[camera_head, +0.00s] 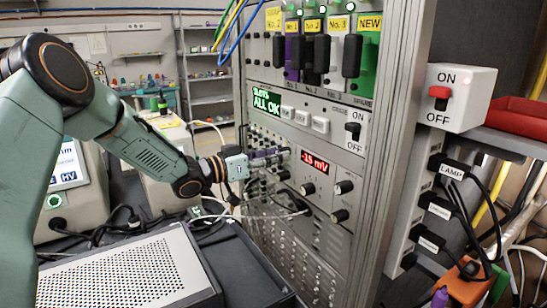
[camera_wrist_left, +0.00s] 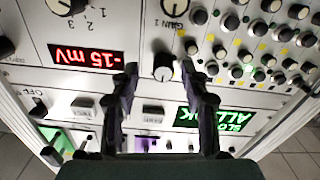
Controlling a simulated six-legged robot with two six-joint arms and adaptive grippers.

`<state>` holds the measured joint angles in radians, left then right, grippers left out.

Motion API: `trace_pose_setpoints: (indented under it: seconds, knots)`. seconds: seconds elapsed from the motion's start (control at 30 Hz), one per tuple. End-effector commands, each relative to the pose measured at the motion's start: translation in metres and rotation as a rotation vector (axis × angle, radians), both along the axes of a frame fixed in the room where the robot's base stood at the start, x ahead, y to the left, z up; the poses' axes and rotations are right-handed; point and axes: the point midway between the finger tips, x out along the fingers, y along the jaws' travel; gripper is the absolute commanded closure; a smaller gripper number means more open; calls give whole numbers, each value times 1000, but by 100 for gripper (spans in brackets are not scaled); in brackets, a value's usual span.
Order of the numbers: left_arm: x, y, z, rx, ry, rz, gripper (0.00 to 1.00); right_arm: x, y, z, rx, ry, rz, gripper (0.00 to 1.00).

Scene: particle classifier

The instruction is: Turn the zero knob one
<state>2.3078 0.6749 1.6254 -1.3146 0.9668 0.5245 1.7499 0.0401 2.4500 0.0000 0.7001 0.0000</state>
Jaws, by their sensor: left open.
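In the left wrist view, a round dark knob with a pale pointer (camera_wrist_left: 163,67) sits on the white panel beside the red "-15 mV" display (camera_wrist_left: 87,56). It lies between the fingertips of my left gripper (camera_wrist_left: 160,72), which is open, one finger to each side. I cannot tell whether the fingers touch it. Its own label is not readable, so I cannot confirm it as zero knob one. Another knob (camera_wrist_left: 174,7) shows above it by a "GAIN 1" label. In the head view my left gripper (camera_head: 277,163) is at the panel, left of the display (camera_head: 315,161). My right gripper is not in view.
Several small knobs (camera_wrist_left: 262,28) crowd the panel at the wrist view's right. In the head view, a green "ALL OK" screen (camera_head: 267,105) is above the gripper, and cables (camera_head: 265,215) hang below it. An ON/OFF switch box (camera_head: 457,97) stands at right.

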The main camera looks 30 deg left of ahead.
Motion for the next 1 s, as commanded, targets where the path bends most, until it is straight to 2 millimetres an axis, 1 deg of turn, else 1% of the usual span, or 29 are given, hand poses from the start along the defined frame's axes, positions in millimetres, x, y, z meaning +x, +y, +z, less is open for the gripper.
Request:
trace_pose_setpoints:
  seconds: [0.1,0.33,0.87,1.0]
  knots:
    - [3,0,0,0,-1,1,54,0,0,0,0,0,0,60]
    - [4,0,0,-1,0,1,54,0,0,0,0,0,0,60]
    - [3,0,0,-1,1,1,99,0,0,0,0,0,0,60]
    - [3,0,0,-1,1,1,100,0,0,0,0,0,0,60]
